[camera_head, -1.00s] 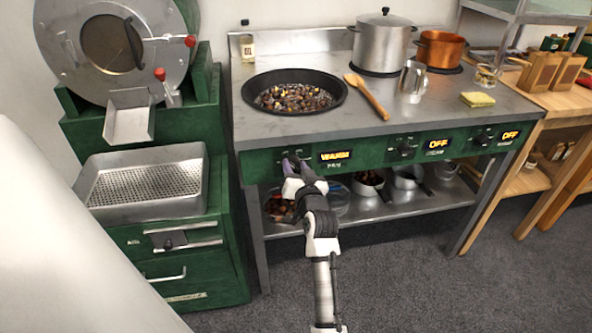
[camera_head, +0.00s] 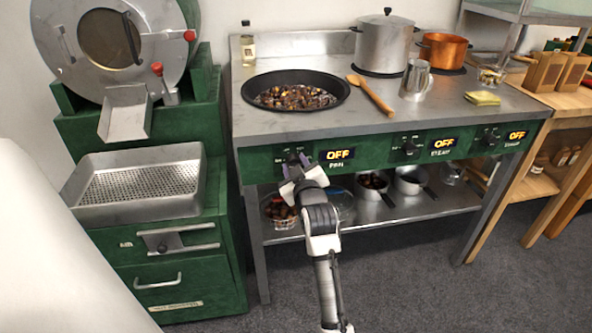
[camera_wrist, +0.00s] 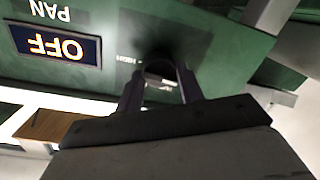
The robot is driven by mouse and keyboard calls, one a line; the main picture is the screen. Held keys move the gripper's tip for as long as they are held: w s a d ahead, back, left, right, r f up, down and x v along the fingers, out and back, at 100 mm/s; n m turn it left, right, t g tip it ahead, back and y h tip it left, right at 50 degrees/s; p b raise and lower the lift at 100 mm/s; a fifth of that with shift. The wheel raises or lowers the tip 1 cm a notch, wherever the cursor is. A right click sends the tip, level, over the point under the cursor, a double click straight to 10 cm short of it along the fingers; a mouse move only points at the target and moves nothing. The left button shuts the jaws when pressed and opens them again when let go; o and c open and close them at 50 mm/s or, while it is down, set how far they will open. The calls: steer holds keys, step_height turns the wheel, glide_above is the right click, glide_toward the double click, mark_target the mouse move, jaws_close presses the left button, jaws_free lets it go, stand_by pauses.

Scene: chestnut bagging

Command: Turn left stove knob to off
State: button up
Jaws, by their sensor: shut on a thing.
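The left stove knob (camera_head: 293,158) is dark and sits on the green front panel, left of a display (camera_head: 337,154) that reads OFF above the label PAN. My gripper (camera_head: 292,168) is at this knob, with its fingers shut on it. In the wrist view the two fingers (camera_wrist: 160,88) straddle the dark knob (camera_wrist: 160,55) against the green panel, and the OFF display (camera_wrist: 55,46) shows upside down at the left. The knob is partly hidden by the fingers, so its pointer cannot be read.
A black pan (camera_head: 295,91) of chestnuts sits above the knob, with a wooden spoon (camera_head: 371,95) beside it. The middle knob (camera_head: 410,146) and right knob (camera_head: 490,138) have OFF displays. A perforated tray (camera_head: 140,185) stands at the left. A shelf with pots lies below.

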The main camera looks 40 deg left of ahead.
steer(key=shift+n, duration=0.5)
steer(key=o, duration=1)
steer(key=shift+c, duration=0.2)
steer(key=shift+s+d, duration=0.1)
steer(key=shift+s, duration=0.05)
